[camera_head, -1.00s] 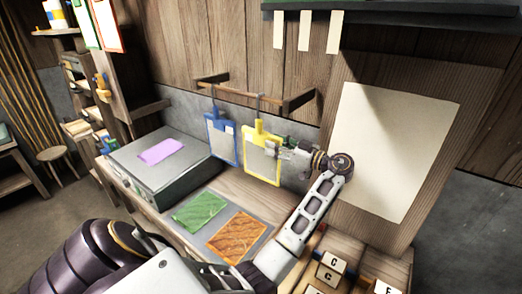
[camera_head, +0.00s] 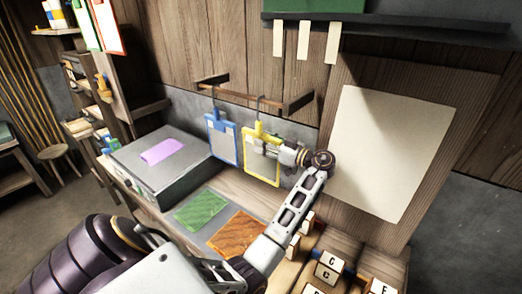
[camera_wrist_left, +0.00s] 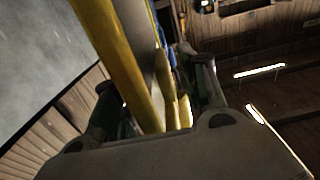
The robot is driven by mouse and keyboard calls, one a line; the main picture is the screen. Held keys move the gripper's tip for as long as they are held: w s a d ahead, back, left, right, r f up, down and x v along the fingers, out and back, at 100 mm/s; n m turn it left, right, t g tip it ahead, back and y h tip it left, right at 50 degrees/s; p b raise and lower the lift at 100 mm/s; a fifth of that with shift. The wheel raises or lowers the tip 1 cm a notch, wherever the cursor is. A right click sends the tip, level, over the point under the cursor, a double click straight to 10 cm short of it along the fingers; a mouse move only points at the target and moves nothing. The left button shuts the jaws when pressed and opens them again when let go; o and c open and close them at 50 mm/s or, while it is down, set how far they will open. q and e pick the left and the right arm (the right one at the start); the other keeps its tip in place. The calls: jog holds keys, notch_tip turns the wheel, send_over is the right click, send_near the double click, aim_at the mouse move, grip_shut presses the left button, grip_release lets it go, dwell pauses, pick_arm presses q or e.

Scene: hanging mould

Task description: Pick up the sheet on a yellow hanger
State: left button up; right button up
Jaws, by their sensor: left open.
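The sheet on the yellow hanger (camera_head: 261,154) hangs by a hook from the wooden rail (camera_head: 252,99). It is a grey sheet in a yellow frame. My left gripper (camera_head: 270,148) is at the upper right part of the yellow frame, in front of it in the head view. In the left wrist view the yellow frame (camera_wrist_left: 118,62) runs down between the two open fingers (camera_wrist_left: 158,115). Whether a finger touches it I cannot tell. My right gripper is not in view.
A blue-framed sheet (camera_head: 221,138) hangs just left of the yellow one. Below are a green sheet (camera_head: 200,209) and an orange sheet (camera_head: 238,233) on the bench. A grey box (camera_head: 165,180) with a purple sheet stands left. Lettered blocks (camera_head: 328,269) stand at front right.

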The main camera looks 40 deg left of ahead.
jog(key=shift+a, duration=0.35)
pick_arm(q)
grip_shut()
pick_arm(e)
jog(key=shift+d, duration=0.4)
pick_arm(q)
jog(key=shift+r, duration=0.1)
